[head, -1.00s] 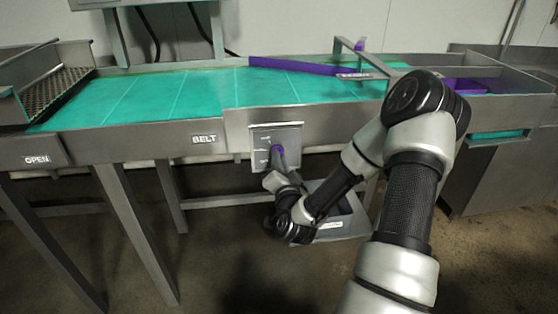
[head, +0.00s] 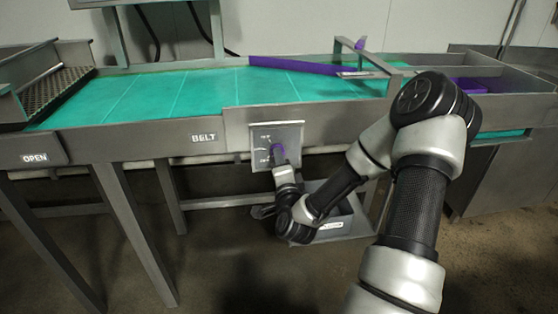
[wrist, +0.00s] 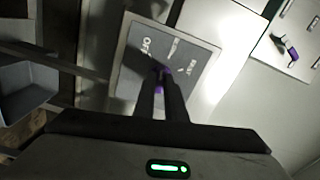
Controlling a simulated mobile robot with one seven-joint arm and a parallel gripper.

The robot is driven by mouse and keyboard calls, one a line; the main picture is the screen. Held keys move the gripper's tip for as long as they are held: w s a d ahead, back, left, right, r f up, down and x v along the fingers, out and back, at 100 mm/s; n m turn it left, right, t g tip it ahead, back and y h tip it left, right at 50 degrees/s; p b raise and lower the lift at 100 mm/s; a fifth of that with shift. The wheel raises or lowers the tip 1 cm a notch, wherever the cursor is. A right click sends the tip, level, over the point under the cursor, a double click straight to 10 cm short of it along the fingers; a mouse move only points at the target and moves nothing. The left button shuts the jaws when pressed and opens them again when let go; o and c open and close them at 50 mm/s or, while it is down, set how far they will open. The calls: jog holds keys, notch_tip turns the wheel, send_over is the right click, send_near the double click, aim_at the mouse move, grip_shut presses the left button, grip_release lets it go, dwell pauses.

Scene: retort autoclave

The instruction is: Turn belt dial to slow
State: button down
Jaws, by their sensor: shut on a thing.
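The belt dial (head: 278,149) is a small purple knob on a grey square panel (head: 292,133) on the front of the conveyor, right of the BELT label (head: 204,138). In the wrist view the panel (wrist: 133,76) carries an OFF mark, a middle mark too small to read and a mark that looks like FAST. My gripper (wrist: 162,78) is shut on the dial (wrist: 158,88). Purple shows at and between its dark fingertips. The fingers hide most of the knob, so I cannot tell which mark it points to.
The teal belt (head: 190,92) lies above the panel, with a purple guide bar (head: 300,65) across it. A grey bin (head: 345,232) stands below, behind my arm. An OPEN label (head: 35,158) is at the far left. The wrist view shows another purple handle (wrist: 291,50) on a pale panel.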

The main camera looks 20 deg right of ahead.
jog(key=shift+m, duration=1.5)
jog(key=c, duration=1.8)
grip_release()
jog(key=shift+s, duration=0.1)
jog(key=p+v, duration=1.2)
jog(key=v, duration=0.5)
jog(key=shift+s+a+r, duration=0.1)
